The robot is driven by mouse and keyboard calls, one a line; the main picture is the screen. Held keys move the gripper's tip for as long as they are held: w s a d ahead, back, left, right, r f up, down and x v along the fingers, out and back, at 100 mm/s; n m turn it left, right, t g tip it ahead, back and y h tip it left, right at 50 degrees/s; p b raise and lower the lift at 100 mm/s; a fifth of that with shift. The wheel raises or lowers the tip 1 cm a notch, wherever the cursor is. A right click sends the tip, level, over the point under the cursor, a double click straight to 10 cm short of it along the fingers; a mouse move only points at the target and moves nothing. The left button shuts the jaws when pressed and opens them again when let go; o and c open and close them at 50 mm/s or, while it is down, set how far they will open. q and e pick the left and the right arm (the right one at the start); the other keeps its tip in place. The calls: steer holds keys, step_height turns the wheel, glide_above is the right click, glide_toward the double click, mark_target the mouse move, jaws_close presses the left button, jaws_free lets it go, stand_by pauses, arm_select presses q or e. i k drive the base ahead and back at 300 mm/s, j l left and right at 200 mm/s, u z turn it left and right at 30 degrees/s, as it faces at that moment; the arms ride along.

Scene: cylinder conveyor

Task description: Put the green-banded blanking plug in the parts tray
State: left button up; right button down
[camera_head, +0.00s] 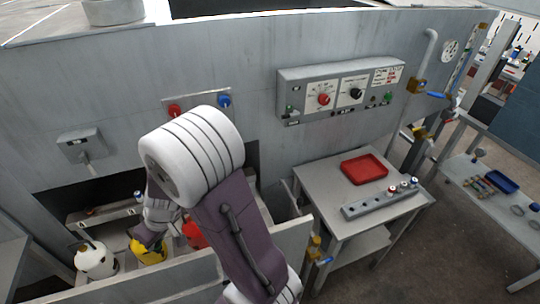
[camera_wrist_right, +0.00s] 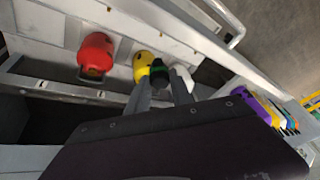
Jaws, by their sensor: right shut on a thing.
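My right arm reaches down in the head view, with its gripper (camera_head: 148,238) low over a trough at the left. In the right wrist view the gripper (camera_wrist_right: 160,80) is shut on a small dark piece with a green band, the blanking plug (camera_wrist_right: 158,69), between its fingertips. The plug is hidden in the head view. A red tray (camera_head: 365,168) lies on the grey side table, well to the right of the gripper. A blue tray (camera_head: 501,182) lies on a farther bench; I cannot tell by looking which is the parts tray. My left gripper is not in view.
A yellow container (camera_head: 150,254), a red one (camera_head: 194,236) and a white one (camera_head: 95,262) stand in the trough. The trough's front wall (camera_head: 290,240) lies between it and the side table (camera_head: 330,190). A rack (camera_head: 372,203) with capped pieces lies near the red tray.

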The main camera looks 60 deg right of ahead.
mark_target(371, 168)
steer(key=k+l+z, duration=0.15)
steer(key=l, duration=0.4)
steer(key=k+l+z, duration=0.15)
steer(key=l, duration=0.4)
steer(key=k+l+z, duration=0.15)
steer(key=l, duration=0.45)
steer(key=k+l+z, duration=0.15)
steer(key=l, duration=0.45)
steer(key=k+l+z, duration=0.15)
steer(key=l, duration=0.5)
